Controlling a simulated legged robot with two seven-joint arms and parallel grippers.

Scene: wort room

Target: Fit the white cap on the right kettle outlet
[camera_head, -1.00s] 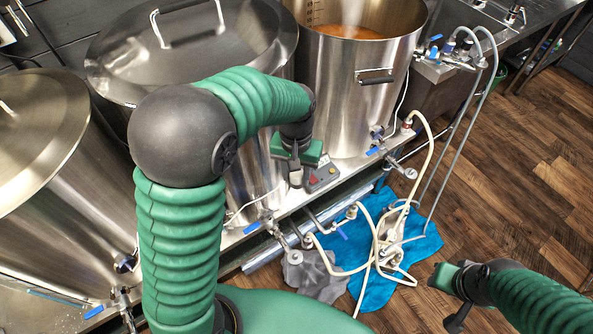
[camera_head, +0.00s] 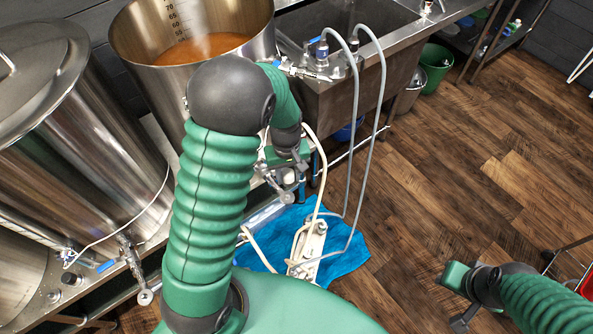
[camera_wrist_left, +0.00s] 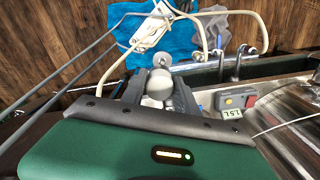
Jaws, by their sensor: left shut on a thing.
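The white cap (camera_wrist_left: 158,84) is a pale round piece between the fingers of my left gripper (camera_wrist_left: 152,92). In the head view my left gripper (camera_head: 287,178) is low beside the right kettle (camera_head: 195,75), with the cap partly visible. The steel kettle is open and holds amber liquid. In the wrist view a round metal fitting end (camera_wrist_left: 162,57) lies just beyond the cap; I cannot tell whether they touch. My left arm hides the kettle's lower front in the head view. My right gripper (camera_head: 460,298) is at the lower right, its finger gap unclear.
A blue cloth (camera_head: 345,258) with a pump and pale hoses lies on the wooden floor. Grey hoses (camera_head: 350,130) hang from the steel sink (camera_head: 345,85). A lidded kettle (camera_head: 80,150) stands at left. A green bucket (camera_head: 436,68) is at the back. The floor at right is mostly clear.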

